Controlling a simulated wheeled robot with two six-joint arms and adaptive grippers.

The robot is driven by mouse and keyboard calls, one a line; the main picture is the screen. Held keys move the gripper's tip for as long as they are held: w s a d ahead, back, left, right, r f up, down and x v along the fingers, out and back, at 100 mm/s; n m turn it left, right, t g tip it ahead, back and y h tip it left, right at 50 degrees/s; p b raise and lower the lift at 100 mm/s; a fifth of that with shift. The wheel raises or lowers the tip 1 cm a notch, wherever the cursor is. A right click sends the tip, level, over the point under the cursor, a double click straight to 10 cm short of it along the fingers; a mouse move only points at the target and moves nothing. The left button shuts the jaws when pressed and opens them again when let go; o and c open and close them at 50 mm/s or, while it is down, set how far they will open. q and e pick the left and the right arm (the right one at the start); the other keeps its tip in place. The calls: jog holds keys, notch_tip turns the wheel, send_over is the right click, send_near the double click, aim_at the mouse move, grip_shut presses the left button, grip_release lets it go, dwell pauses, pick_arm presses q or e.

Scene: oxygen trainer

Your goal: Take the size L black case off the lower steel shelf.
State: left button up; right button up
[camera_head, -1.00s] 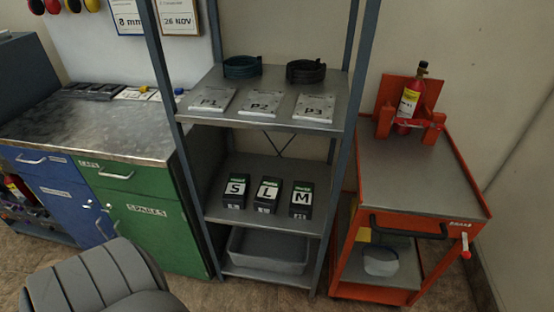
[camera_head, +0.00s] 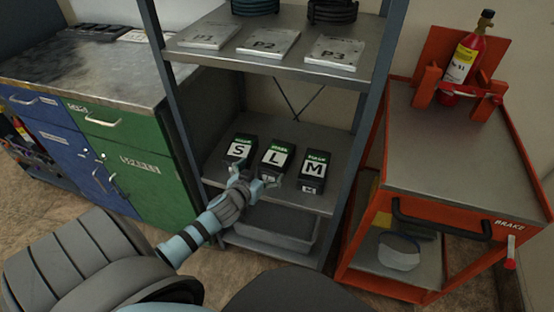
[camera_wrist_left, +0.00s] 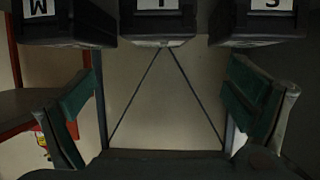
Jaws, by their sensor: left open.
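The black L case (camera_head: 274,166) stands between the S case (camera_head: 239,151) and the M case (camera_head: 313,171) on the lower steel shelf (camera_head: 225,178). My left gripper (camera_head: 255,182) is open and empty at the shelf's front edge, in front of the S and L cases. In the left wrist view, which looks upside down, the L case (camera_wrist_left: 157,28) is at the top centre. It lies between the spread fingers of the left gripper (camera_wrist_left: 168,98) across the picture, apart from them. The right gripper does not show.
The upper shelf (camera_head: 290,63) with plates P1, P2 and P3 is above. A grey bin (camera_head: 270,230) sits below the cases. Shelf posts flank the opening, and an orange cart (camera_head: 450,150) stands at the right.

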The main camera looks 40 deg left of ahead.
aim_at(275, 158)
pick_arm(q)
jog(key=b+x, duration=0.1)
jog(key=x, duration=0.5)
jog(key=shift+f+b, duration=0.2)
jog(key=shift+b, duration=0.2)
jog(key=shift+w, duration=0.25)
jog(key=b+x, duration=0.3)
jog(key=x, duration=0.2)
jog(key=shift+d+f, duration=0.1)
jog(key=shift+f, duration=0.05)
jog(key=shift+w, duration=0.1)
jog(key=c, duration=1.5)
jog(key=shift+c, duration=0.9)
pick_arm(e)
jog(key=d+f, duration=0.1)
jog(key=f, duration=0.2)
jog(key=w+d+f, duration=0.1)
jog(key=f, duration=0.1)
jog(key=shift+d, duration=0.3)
